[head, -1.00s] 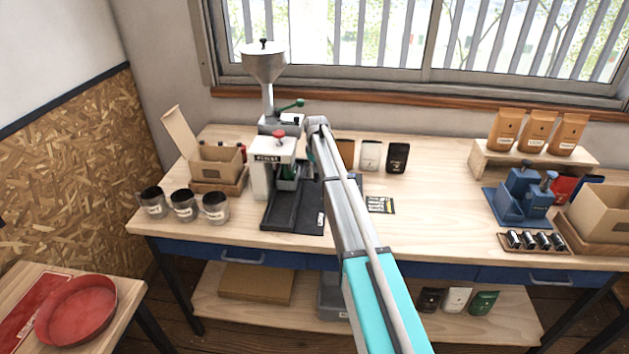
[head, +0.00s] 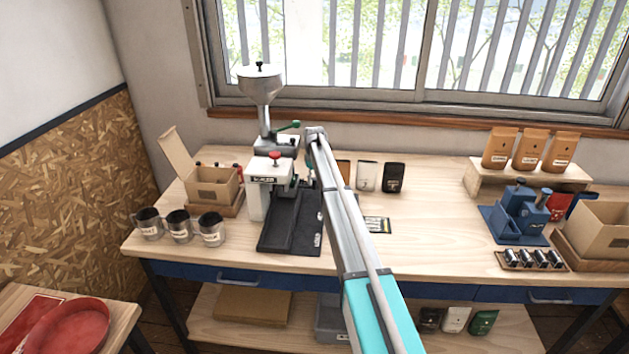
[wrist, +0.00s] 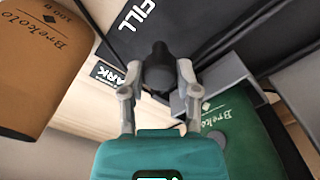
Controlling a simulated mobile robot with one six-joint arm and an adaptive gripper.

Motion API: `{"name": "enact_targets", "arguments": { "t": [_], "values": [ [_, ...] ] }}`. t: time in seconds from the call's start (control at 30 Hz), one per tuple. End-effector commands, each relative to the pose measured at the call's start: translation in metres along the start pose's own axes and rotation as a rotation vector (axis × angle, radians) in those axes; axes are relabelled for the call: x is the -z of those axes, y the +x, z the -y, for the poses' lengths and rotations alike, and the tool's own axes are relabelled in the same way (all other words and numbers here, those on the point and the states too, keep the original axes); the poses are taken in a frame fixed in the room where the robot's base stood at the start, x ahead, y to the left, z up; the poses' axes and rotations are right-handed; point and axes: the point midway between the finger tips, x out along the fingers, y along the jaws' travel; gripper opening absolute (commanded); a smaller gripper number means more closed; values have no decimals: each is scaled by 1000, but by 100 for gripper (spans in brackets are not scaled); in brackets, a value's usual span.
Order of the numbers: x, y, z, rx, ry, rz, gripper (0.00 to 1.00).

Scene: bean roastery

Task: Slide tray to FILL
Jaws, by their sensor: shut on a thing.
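In the wrist view my gripper (wrist: 159,74) is shut on a black knob (wrist: 158,58). Next to the knob is the grey metal tray (wrist: 222,72), with a green coffee bag (wrist: 225,125) lying against it. The white word FILL (wrist: 137,14) is printed on the dark base beyond the knob. A second label ending in "ARK" (wrist: 112,77) is left of the knob. In the head view the dark base (head: 285,237) lies in front of the white sealing press (head: 268,180). My arm hides most of the tray and the gripper there.
A hopper (head: 261,88) with a green lever stands behind the press. White and black pouches (head: 394,177) stand right of my arm. The bench between them and the blue device (head: 520,213) is mostly clear.

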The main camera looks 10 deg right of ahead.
Motion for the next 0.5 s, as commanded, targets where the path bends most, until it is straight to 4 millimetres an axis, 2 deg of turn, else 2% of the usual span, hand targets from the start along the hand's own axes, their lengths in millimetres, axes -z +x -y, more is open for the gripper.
{"name": "enact_targets", "arguments": {
  "t": [0.07, 0.1, 0.27, 0.5],
  "values": [
    [4, -1, -5, -8, 2, -8, 0],
    [4, -1, -5, -8, 2, -8, 45],
    [4, -1, -4, -7, 2, -8, 75],
    [3, 0, -3, -5, 1, -6, 77]
  ]
}}
